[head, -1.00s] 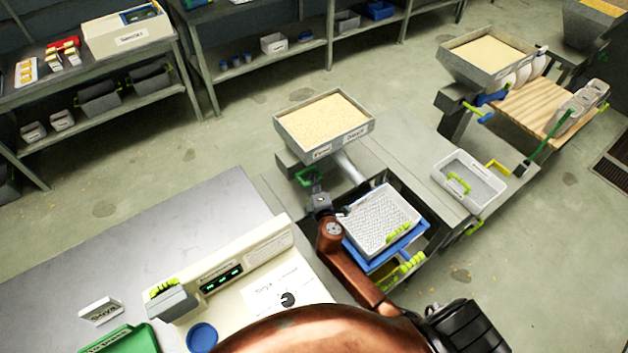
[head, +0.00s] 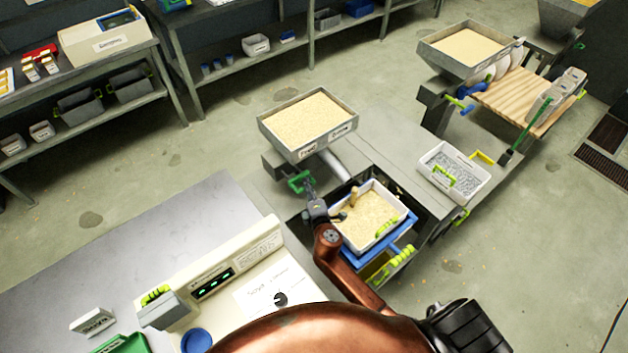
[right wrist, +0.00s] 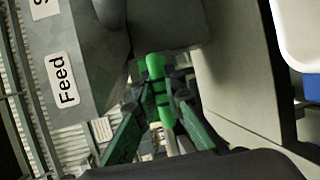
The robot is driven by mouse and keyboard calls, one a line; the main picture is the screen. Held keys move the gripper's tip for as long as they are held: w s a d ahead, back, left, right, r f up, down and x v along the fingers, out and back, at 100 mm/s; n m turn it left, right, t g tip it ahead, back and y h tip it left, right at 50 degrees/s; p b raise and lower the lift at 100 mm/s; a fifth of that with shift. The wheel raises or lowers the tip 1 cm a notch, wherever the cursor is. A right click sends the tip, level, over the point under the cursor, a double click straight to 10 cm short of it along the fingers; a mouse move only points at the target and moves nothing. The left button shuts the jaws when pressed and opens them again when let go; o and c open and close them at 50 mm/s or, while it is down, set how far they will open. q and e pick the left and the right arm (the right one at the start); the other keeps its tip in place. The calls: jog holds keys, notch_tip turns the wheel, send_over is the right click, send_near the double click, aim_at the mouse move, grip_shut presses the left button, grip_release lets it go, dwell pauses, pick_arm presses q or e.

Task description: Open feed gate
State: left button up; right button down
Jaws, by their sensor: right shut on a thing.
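The feed hopper (head: 308,122), a grey bin full of pale grain, stands in the middle of the head view. Its "Feed" label (right wrist: 67,80) shows in the right wrist view. The green feed gate handle (head: 299,182) sticks out below the hopper's left front side. My right gripper (head: 312,196) is at this handle, with its arm reaching up from below. In the right wrist view its green-sided fingers (right wrist: 157,108) are shut around the green handle (right wrist: 155,68). How far the gate is open is hidden. My left gripper is not in view.
A white tray (head: 398,236) of tan grain sits on a blue frame right of my gripper, with a tan lump or stream (head: 353,195) at its back. A second white tray (head: 452,192) holds grey bits. A control console (head: 245,265) stands at the lower left.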

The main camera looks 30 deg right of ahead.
jog(key=shift+s, duration=0.15)
jog(key=c, duration=2.4)
grip_release()
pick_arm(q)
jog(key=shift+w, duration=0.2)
pick_arm(e)
jog(key=shift+o, duration=0.8)
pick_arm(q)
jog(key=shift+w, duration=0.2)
pick_arm(e)
jog(key=v, duration=0.7)
jog(key=shift+s, duration=0.15)
